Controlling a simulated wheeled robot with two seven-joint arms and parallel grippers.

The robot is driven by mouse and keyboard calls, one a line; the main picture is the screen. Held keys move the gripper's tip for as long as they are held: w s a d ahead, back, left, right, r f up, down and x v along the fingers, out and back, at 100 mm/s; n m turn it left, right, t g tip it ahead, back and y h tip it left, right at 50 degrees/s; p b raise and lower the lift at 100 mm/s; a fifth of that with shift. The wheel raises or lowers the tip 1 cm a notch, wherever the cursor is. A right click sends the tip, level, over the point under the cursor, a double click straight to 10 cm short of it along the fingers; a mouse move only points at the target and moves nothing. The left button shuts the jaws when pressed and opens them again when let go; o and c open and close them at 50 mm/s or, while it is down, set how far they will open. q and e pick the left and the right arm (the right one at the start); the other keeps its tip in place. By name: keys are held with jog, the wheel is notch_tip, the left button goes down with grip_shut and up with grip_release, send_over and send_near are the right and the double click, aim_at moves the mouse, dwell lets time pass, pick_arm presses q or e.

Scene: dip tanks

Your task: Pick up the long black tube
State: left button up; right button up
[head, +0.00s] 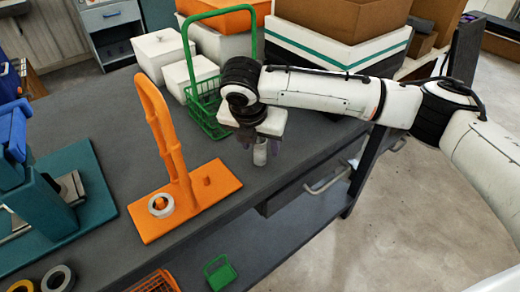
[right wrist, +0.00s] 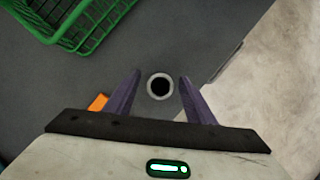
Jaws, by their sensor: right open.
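A short, light grey tube (head: 260,153) stands upright on the dark bench, under my right gripper (head: 259,143). In the right wrist view the tube (right wrist: 160,75) shows end-on as a pale ring around a dark bore. My right gripper (right wrist: 160,92) points down at it, open, with one purple finger on each side and a visible gap to each. No clearly long, black tube shows in either view. My left gripper is not in view.
A green wire basket (head: 207,113) stands just behind the gripper. White boxes (head: 158,52) stand behind. The bench's edge is close on the right.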

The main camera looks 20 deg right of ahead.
grip_shut()
jog(key=shift+r, duration=0.15)
